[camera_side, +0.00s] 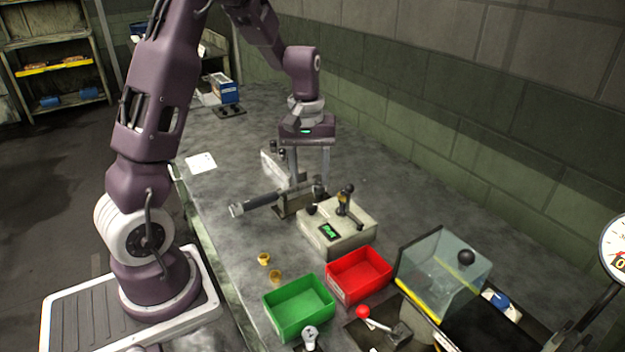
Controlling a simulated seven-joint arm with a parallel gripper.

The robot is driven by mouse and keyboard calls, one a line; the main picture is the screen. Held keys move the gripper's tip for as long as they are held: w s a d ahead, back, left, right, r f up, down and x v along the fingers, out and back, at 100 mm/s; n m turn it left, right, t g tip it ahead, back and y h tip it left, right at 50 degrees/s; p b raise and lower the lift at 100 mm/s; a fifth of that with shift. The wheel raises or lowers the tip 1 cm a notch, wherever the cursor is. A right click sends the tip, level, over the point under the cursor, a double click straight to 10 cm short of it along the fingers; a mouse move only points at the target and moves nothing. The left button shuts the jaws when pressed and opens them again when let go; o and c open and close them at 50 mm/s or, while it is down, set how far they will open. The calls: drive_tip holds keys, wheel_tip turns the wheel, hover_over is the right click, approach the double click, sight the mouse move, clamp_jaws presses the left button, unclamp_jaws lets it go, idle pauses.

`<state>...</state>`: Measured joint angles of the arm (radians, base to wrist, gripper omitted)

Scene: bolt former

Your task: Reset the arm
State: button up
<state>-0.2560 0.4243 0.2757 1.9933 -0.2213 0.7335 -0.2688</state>
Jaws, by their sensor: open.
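My gripper (311,166) points down over the middle of the grey bench, with its two fingers apart and nothing visible between them. It is above and behind a dark clamp-like tool (268,200) with a long horizontal cylinder. One finger overlaps the tool's far end in this view; I cannot tell if they touch. My purple arm bends up and over from its base at the left.
A beige control box (338,229) with a lever stands in front of the tool. Green (299,310) and red (360,274) bins, two small brass parts (264,259) and a clear tank (441,270) are nearer.

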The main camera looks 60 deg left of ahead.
drive_tip(key=s+d+r+m+t, duration=0.2)
drive_tip(key=s+d+r+m, duration=0.3)
drive_tip(key=d+r, duration=0.45)
drive_tip(key=s+d+r+m+t, duration=0.1)
drive_tip(key=s+d+r+m, duration=0.1)
drive_tip(key=s, duration=0.5)
drive_tip(key=s+d+r+m+t, duration=0.2)
drive_tip(key=s+d+m, duration=0.1)
drive_tip(key=s, duration=0.4)
drive_tip(key=shift+s+d+r+m, duration=0.15)
drive_tip(key=shift+s+d+m, duration=0.25)
drive_tip(key=shift+d, duration=0.25)
